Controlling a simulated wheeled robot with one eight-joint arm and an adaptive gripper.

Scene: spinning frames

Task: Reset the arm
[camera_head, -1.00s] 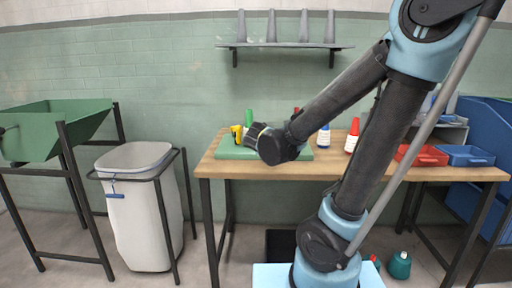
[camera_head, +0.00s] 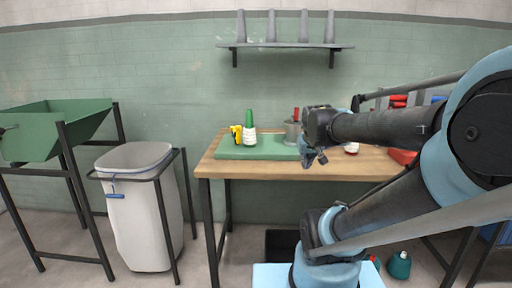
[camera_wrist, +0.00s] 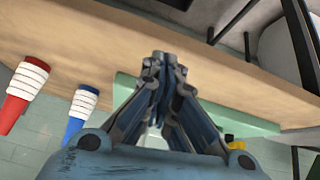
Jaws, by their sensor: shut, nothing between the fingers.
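My arm shows at the right of the head view, folded low with its forearm reaching left over the workbench (camera_head: 222,170).
A yellow item (camera_head: 236,131), a green-topped spool (camera_head: 249,130) and a grey pot (camera_head: 292,130) stand on or by the green mat (camera_head: 262,151). Red (camera_wrist: 22,92) and blue (camera_wrist: 80,112) spools show in the wrist view. A white bin (camera_head: 140,210) stands left of the bench.

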